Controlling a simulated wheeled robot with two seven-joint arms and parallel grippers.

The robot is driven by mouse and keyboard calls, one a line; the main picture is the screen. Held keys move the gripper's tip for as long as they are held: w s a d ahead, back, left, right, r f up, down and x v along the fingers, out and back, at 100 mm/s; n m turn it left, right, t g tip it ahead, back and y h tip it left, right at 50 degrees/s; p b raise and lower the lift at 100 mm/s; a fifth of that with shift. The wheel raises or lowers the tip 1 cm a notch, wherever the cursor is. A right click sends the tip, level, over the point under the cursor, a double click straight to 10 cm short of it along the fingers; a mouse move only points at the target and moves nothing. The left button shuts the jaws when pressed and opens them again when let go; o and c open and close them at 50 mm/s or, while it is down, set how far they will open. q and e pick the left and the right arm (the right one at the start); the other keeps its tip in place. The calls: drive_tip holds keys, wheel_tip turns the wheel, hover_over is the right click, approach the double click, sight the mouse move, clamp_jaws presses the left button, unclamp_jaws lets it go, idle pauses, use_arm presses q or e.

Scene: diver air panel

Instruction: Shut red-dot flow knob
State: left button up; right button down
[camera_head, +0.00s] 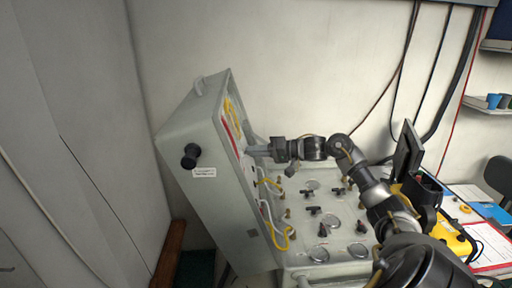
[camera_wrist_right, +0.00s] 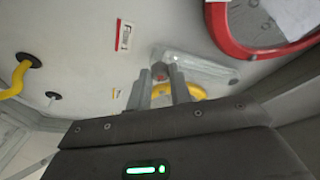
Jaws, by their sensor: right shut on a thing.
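My right gripper (camera_head: 262,150) reaches from the right to the upright inner face of the grey air panel case (camera_head: 210,155). In the right wrist view, its two grey fingers (camera_wrist_right: 162,88) stand close together on a small grey knob with a red mark (camera_wrist_right: 160,73). The fingers hide most of this knob, so how far it is turned cannot be told. In the head view the gripper covers the knob. My left gripper is not in view.
Yellow hoses (camera_head: 278,240) loop beside the arm in the case. The lower panel (camera_head: 330,225) bears several black knobs and round gauges. In the wrist view, a red-rimmed gauge (camera_wrist_right: 232,40) and a yellow hose (camera_wrist_right: 12,90) are near the fingers. A table with papers (camera_head: 490,245) stands at right.

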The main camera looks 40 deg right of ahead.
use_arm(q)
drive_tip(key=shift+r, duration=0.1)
use_arm(e)
drive_tip(key=shift+m, duration=0.7)
drive_tip(key=c, duration=1.3)
unclamp_jaws()
drive_tip(key=shift+s, duration=0.1)
